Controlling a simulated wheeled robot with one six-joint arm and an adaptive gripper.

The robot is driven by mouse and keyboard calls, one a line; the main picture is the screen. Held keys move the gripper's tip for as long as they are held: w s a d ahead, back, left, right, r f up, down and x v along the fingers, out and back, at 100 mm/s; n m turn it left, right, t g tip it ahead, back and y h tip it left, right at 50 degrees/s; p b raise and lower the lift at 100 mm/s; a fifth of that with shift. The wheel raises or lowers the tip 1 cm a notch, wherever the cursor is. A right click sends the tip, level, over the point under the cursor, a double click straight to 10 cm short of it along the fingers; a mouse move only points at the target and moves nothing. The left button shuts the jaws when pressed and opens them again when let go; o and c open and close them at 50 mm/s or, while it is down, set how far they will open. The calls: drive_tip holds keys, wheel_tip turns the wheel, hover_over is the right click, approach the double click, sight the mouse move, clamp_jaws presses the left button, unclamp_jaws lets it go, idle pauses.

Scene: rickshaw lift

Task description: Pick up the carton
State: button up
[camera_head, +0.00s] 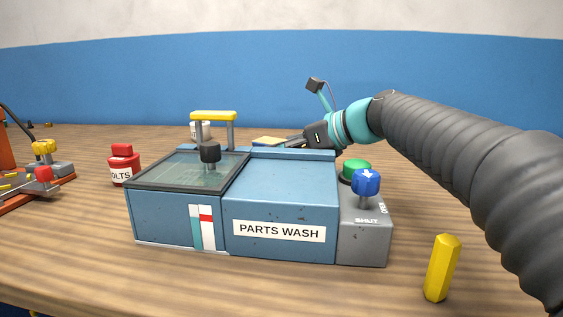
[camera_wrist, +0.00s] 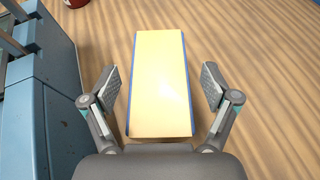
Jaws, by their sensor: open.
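The carton (camera_wrist: 158,75) is a long pale-yellow box with blue edges. In the wrist view it lies on the wooden table between the two fingers of my gripper (camera_wrist: 160,85). The fingers are open, with a gap on each side of the carton. In the head view only a small yellow part of the carton (camera_head: 268,140) shows behind the blue parts washer. My gripper (camera_head: 292,143) reaches in from the right there, partly hidden behind the washer. How high it is above the table I cannot tell.
The parts washer (camera_head: 281,194) stands in front, and close on the left in the wrist view (camera_wrist: 40,110). A grey control box (camera_head: 365,232) with green and blue knobs adjoins it. A red bolts can (camera_head: 123,168) stands left. A yellow hexagonal peg (camera_head: 441,268) stands front right.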

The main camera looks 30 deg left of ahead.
drive_tip(key=shift+a+f, duration=0.15)
drive_tip(key=shift+a, duration=0.2)
drive_tip(key=c, duration=1.6)
